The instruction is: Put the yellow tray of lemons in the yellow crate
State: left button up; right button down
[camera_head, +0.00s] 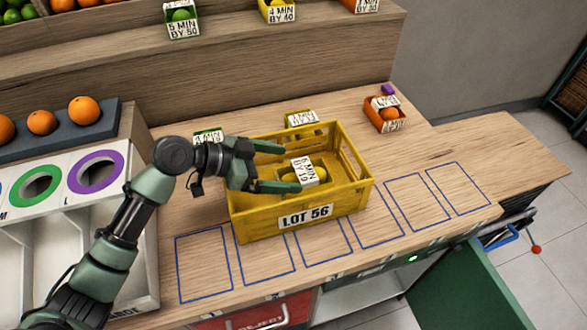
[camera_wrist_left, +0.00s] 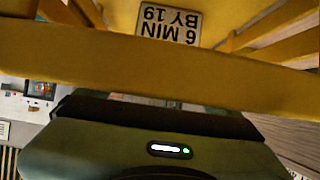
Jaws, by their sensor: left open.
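The yellow crate (camera_head: 250,222), marked LOT 56, stands on the wooden counter. A small tray with yellow lemons (camera_head: 319,171) and a white label reading "6 MIN BY 19" shows within the crate's walls; its lower part is hard to make out. My left gripper (camera_head: 291,168) is open, with its two fingers reaching in over the crate beside the tray, one on the far side and one on the near side. In the left wrist view, the label (camera_wrist_left: 165,22) appears upside down behind a yellow bar (camera_wrist_left: 170,68). My right gripper is not in view.
A red-orange tray (camera_head: 384,116) with oranges stands right of the crate, near a small purple item (camera_head: 388,89). Two other labelled trays (camera_head: 301,118) (camera_head: 208,137) sit behind the crate. Blue outlined rectangles (camera_head: 416,202) mark bare counter. Sorting bins with coloured rings (camera_head: 37,186) stand left.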

pick_arm(q)
jog(key=b+v, duration=0.1)
jog(key=v, duration=0.7)
jog(key=shift+a, duration=0.2)
jog(key=shift+r, duration=0.15)
